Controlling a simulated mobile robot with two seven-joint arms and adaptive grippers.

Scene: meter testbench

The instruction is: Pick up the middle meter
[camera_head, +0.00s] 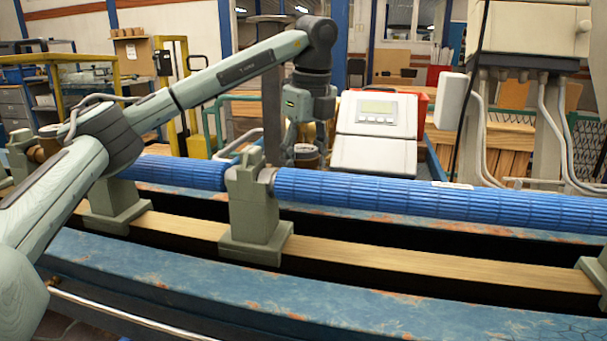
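My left gripper (306,143) points down just behind the near end of the long blue ribbed pipe. Its fingers are spread to either side of a small round brownish piece (307,157), possibly a meter. Whether they press on it is too small to tell, and the blue pipe hides what is below. Another brownish round piece (46,149), perhaps a meter, sits in the bench line at the far left, partly behind my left arm. No piece is clearly recognisable as the middle meter. My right gripper is not in view.
A grey-green clamp block (254,222) stands on the wooden rail between two blue ribbed pipes (440,203). A white console with a display (378,115) stands close right of my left gripper. A grey cabinet (528,35) with pipes is at the right.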

